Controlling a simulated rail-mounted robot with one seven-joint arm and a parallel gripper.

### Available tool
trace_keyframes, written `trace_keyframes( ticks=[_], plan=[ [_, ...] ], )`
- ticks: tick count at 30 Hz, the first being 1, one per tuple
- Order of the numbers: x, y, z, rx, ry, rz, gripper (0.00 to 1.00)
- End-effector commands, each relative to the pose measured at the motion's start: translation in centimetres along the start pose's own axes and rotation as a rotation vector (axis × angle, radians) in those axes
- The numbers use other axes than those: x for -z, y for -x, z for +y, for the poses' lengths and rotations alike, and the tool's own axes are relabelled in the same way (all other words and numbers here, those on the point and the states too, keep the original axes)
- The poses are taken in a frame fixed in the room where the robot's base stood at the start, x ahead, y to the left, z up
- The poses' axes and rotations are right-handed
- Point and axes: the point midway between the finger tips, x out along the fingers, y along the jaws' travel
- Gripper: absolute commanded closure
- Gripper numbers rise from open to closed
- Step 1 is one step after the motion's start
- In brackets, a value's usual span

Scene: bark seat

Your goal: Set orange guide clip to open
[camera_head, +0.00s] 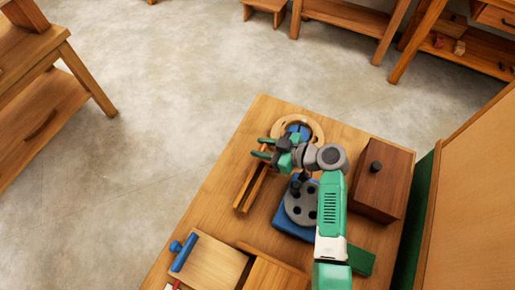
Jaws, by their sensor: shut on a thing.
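The orange guide clip (255,187) appears as a narrow pair of orange-brown bars, slanting across the left part of the wooden table. My gripper (263,148) is over its upper end, with its green fingers pointing left. The fingers are shut on what looks like the clip's upper end, but the contact is small and partly hidden by the fingers. The clip's exact setting cannot be told from this view.
A wooden ring with a blue centre (312,125) lies behind my gripper. A grey disc with holes (292,211) on a blue base (284,226) is below my arm. A dark wooden box with a black knob (390,189) stands right. A blue-handled board (215,262) lies front left.

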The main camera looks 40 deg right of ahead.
Motion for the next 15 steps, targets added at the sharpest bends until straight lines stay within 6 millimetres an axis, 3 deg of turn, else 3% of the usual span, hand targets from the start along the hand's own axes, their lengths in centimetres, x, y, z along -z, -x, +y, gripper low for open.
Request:
trace_keyframes(
  ticks=[1,4,12,15],
  plan=[
    [-0.1,0.0,0.0,0.0,-0.002,-0.001,0.66],
    [-0.1,0.0,0.0,0.0,-0.002,-0.001,0.47],
    [0.0,0.1,0.0,-0.001,-0.002,-0.001,0.47],
    [0.1,1.4,0.1,-0.004,-0.002,0.0,0.47]
  ],
)
